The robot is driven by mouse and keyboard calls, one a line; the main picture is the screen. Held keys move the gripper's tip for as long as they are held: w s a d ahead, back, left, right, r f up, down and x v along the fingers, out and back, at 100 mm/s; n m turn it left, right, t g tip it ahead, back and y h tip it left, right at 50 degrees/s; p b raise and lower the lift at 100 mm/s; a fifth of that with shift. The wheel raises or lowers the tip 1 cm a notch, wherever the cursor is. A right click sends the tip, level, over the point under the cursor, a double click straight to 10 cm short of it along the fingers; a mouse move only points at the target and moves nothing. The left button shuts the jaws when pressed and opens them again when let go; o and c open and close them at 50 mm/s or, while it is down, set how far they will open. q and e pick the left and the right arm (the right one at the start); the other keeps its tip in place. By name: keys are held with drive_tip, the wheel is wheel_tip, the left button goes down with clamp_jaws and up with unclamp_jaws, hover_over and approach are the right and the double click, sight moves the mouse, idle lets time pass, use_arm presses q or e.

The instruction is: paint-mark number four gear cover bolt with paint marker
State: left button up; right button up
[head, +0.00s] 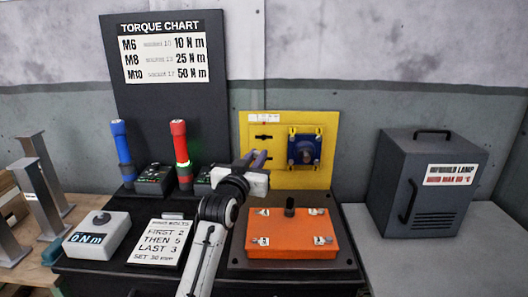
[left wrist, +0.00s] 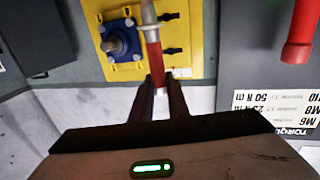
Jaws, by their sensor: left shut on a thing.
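My left gripper (head: 256,158) is raised in front of the yellow board, above and behind the orange gear cover (head: 292,251). In the left wrist view the gripper (left wrist: 157,88) is shut on a slim red and pale marker-like tool (left wrist: 153,52), which I take as the paint marker. The tool is not clearly visible in the head view. The orange cover lies on a dark base, with small white number tags and bolts near its corners and a dark knob (head: 290,206) at its back. The tag digits are too small to read surely. My right gripper is not in view.
The yellow board (head: 325,180) carries a blue square block (head: 304,149). Blue (head: 121,145) and red (head: 180,145) tools stand at the left. A bolt-order sign (head: 160,243) and torque display box (head: 97,234) lie in front. A dark lamp box (head: 427,180) stands right.

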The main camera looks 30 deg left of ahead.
use_arm(q)
drive_tip(key=shift+s+r, duration=0.1)
drive_tip(key=shift+s, duration=0.25)
wheel_tip(320, 180, down, 2)
drive_tip(key=shift+b, duration=0.5)
drive_tip(key=shift+w+f+b, duration=0.1)
drive_tip(key=shift+f+b, duration=0.65)
drive_tip(key=shift+f, duration=1)
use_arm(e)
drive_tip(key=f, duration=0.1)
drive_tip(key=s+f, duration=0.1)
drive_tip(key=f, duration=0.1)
use_arm(q)
drive_tip(key=shift+p, duration=0.35)
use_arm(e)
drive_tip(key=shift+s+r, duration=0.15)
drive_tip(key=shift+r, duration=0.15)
